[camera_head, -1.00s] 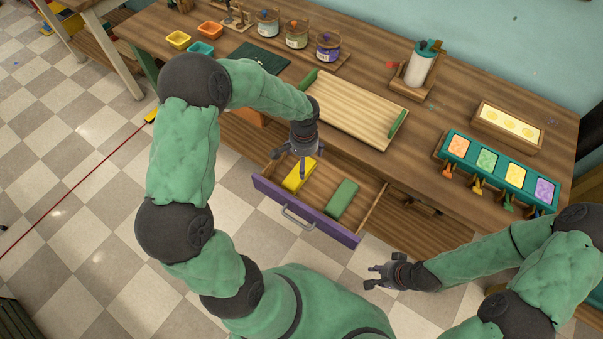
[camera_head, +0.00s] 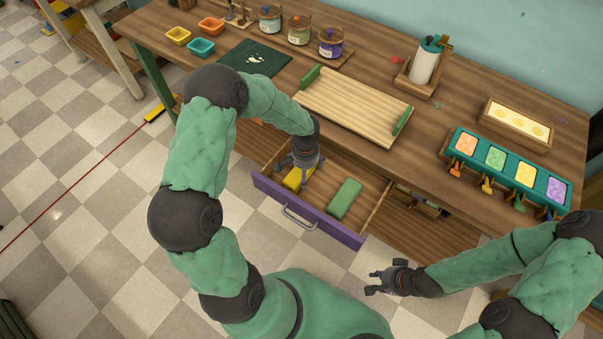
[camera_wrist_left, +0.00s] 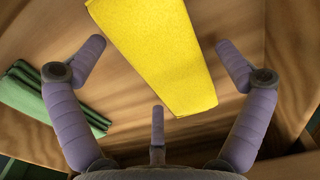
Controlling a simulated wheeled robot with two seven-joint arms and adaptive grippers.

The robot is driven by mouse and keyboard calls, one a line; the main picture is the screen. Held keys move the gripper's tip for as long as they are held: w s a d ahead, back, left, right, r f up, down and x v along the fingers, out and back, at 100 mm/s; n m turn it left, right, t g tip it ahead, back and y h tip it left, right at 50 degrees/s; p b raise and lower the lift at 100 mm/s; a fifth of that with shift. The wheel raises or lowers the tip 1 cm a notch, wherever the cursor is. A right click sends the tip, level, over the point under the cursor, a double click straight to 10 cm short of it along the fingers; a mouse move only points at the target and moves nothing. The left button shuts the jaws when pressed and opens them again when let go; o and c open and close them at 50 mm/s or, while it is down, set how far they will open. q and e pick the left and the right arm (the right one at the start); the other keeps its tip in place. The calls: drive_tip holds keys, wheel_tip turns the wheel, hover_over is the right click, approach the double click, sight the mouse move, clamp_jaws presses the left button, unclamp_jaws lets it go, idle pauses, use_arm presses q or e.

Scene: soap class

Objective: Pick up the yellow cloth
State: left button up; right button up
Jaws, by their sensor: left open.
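The yellow cloth (camera_head: 296,181) lies folded in the open drawer (camera_head: 346,237), on the left side of its floor. A folded green cloth (camera_head: 344,199) lies to its right. My left gripper (camera_head: 299,170) points down into the drawer over the yellow cloth and partly hides it. In the left wrist view the yellow cloth (camera_wrist_left: 165,50) lies ahead between the spread fingers of my left gripper (camera_wrist_left: 160,58), which is open and holds nothing. The green cloth (camera_wrist_left: 45,98) shows there at the left. My right gripper (camera_head: 376,282) is outside the drawer with fingers apart, empty.
The purple-fronted drawer's walls stand close around the left gripper. Above it on the table is a wooden tray (camera_head: 350,108) with green handles. A teal rack (camera_head: 505,168) with coloured blocks is at the right. The floor in front of the drawer is clear.

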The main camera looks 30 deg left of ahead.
use_arm(q)
drive_tip(key=c, duration=1)
wheel_tip(320, 180, up, 10)
drive_tip(key=p, duration=0.3)
drive_tip(key=shift+p, duration=0.4)
